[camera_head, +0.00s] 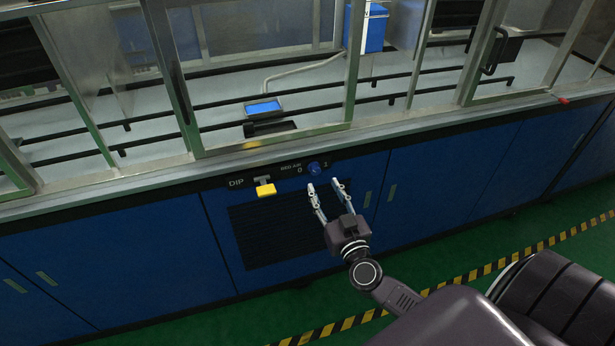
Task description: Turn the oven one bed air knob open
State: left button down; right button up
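The bed air knob (315,169) is a small round blue knob on a black strip on the front of the machine, labelled BED AIR with 0 to its left and 1 to its right. My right gripper (325,184) is just below the knob, its two fingers spread apart and pointing up toward it. Nothing is seen between the fingers. Whether a fingertip touches the knob cannot be told. My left gripper is not in view.
A yellow handle (265,189) marked DIP sits left of the knob. A black vent grille (275,236) lies below. Glass doors with metal frames (350,62) stand above the ledge. A small blue screen (263,107) is behind the glass. Yellow-black tape (480,271) crosses the green floor.

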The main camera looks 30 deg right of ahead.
aim_at(317, 171)
jog(key=x, duration=0.7)
jog(key=shift+d+b, duration=0.1)
jog(key=shift+b, duration=0.25)
jog(key=shift+c, duration=0.4)
grip_shut()
